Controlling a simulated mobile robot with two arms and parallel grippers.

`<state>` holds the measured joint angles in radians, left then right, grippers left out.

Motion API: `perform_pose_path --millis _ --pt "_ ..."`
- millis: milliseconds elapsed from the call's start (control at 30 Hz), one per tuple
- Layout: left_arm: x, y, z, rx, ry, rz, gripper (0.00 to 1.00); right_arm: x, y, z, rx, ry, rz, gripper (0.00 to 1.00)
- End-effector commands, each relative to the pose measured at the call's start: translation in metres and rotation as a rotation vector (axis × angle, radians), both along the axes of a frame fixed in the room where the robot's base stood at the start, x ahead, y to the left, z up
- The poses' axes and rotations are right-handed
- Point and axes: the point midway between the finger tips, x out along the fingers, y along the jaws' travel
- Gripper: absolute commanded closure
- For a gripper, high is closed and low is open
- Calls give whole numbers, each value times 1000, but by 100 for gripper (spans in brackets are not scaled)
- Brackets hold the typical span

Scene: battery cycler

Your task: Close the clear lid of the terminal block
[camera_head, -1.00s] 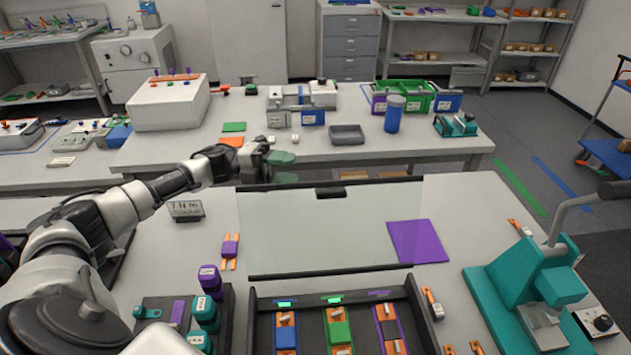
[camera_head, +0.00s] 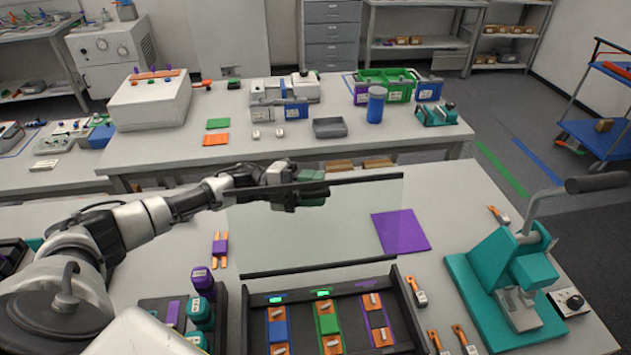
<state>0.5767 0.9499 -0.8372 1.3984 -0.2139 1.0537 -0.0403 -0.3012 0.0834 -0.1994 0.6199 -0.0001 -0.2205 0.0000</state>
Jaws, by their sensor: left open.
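The clear lid (camera_head: 330,232) stands raised behind the black terminal block (camera_head: 262,299), with dark strips along its top and bottom edges. The lid's small dark handle is hidden around the gripper. I cannot tell whether the fingers touch the lid. My right gripper is not in view.
A teal press (camera_head: 505,285) stands to the right of the block. A purple sheet (camera_head: 400,231) shows through and beside the lid. Orange-handled tools (camera_head: 418,292) lie right of the block.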

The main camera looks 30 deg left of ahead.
Motion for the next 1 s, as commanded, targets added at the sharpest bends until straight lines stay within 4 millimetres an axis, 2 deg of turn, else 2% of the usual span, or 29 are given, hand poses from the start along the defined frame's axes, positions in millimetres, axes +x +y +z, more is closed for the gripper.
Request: perform_pose_path --millis 300,500,600,1000 --pt "1 -3 0 0 0 1 57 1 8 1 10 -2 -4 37" --pt "1 -2 0 0 0 1 88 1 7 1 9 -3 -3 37" --pt "1 -2 0 0 0 1 100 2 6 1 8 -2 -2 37" --pt "0 -3 1 16 -20 1 100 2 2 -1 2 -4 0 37"
